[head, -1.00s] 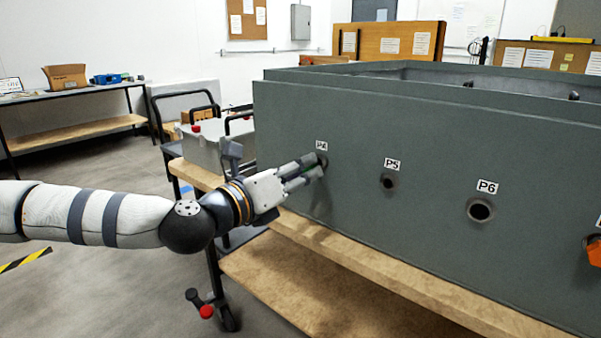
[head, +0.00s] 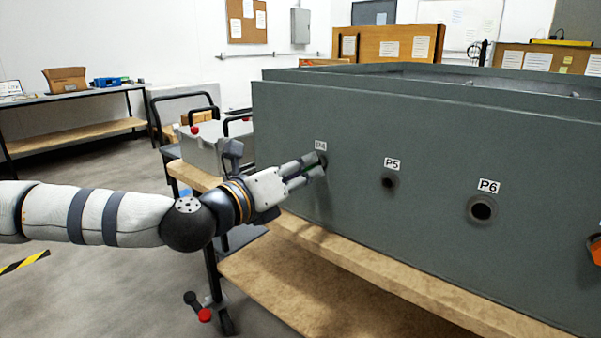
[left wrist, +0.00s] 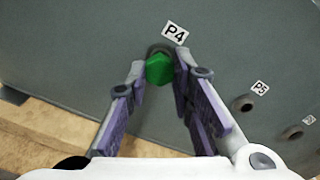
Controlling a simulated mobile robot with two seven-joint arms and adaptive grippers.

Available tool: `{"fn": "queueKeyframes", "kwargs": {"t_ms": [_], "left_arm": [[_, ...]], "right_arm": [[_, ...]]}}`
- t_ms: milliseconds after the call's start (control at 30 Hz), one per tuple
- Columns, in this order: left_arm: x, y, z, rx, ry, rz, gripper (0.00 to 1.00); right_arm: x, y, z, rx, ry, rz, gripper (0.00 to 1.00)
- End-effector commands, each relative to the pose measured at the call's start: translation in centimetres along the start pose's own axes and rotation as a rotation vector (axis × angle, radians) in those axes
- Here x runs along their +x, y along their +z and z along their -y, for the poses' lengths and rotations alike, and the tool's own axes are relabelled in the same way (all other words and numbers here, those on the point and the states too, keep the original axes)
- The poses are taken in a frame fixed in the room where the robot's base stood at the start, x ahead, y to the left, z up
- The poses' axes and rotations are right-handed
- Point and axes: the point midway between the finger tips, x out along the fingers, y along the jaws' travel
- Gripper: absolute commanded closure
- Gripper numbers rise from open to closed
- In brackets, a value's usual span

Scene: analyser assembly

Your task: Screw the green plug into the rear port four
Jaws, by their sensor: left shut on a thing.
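The green plug (left wrist: 159,69) shows in the left wrist view between my fingertips, at the port under the P4 label (left wrist: 175,33). My left gripper (head: 318,166) is shut on it, with a finger on each side. The plug's front end meets the dark port opening; how deep it sits is hidden. In the head view my fingers cover the plug and most of the P4 port, just below its label (head: 320,146). My right gripper is not in view.
The large grey housing (head: 400,235) stands on a wooden bench (head: 370,277). Ports P5 (head: 389,182) and P6 (head: 481,208) are open, to the right. An orange part (head: 595,250) sits at the right edge. A grey box on a cart (head: 200,150) stands behind my arm.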

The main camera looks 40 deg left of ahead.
Motion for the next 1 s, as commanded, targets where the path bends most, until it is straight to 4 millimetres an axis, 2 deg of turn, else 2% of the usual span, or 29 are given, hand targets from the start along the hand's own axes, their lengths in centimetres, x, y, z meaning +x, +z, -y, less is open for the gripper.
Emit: {"fn": "queueKeyframes", "kwargs": {"t_ms": [900,933,1000], "left_arm": [[0.82,0.05,0.01,0.000,0.000,0.001,1.00],[0.80,0.08,0.02,0.000,0.000,0.001,0.86],[0.79,0.10,0.03,0.000,0.000,0.001,1.00]], "right_arm": [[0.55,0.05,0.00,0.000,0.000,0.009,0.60],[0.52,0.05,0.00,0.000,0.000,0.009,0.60],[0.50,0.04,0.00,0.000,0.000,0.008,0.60]]}}
